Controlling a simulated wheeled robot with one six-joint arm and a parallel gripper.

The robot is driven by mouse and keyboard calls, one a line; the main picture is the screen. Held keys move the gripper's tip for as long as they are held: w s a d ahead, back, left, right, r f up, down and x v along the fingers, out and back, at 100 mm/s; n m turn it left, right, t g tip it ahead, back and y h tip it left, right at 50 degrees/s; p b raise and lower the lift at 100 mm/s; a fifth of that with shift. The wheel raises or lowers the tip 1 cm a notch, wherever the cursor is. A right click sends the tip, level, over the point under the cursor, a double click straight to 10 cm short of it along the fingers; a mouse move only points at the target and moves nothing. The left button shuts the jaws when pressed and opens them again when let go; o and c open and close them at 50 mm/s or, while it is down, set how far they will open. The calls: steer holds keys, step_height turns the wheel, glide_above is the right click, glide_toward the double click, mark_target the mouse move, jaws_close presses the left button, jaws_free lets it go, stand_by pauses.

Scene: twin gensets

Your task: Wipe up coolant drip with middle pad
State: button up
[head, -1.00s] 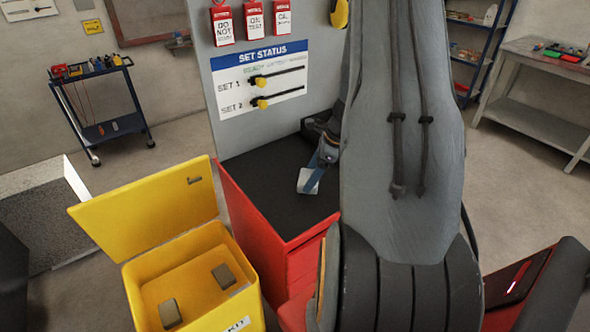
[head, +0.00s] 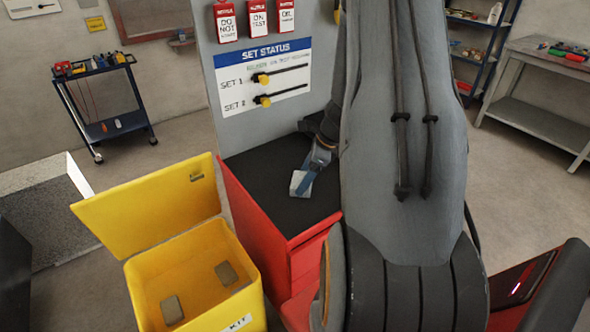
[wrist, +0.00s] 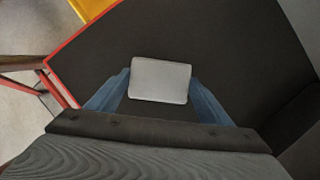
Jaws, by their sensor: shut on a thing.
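My gripper (head: 308,178) is over the black top (head: 262,170) of the red cabinet, to the left of my arm in the head view. It is shut on a light grey pad (head: 300,184). In the wrist view the pad (wrist: 160,80) sits between the two blue fingers of the gripper (wrist: 158,88), with black surface around it. I cannot tell whether the pad touches the top. Two grey-brown pads, a left one (head: 172,309) and a right one (head: 226,273), lie in the open yellow kit bin (head: 247,270). No coolant drip shows in these frames.
The bin's raised yellow lid (head: 145,206) stands left of the red cabinet (head: 310,262). A grey board (head: 225,130) with a set status sign (head: 262,80) rises behind the cabinet top. The top left of the gripper is clear.

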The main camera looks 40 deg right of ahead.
steer(key=shift+a+b, duration=0.65)
steer(key=shift+a, duration=2.1)
steer(key=shift+a+r+p, duration=0.15)
steer(key=shift+r+p, duration=0.1)
steer(key=shift+p, duration=0.15)
step_height(320, 180, up, 2)
steer(key=shift+r+p, duration=0.1)
steer(key=shift+p, duration=0.35)
steer(key=shift+s+r+p, duration=0.15)
steer(key=shift+r+p, duration=0.15)
steer(key=shift+p, duration=0.05)
step_height(320, 180, up, 3)
steer(key=p, duration=0.3)
steer(key=shift+f, duration=0.1)
steer(key=shift+r, duration=1.05)
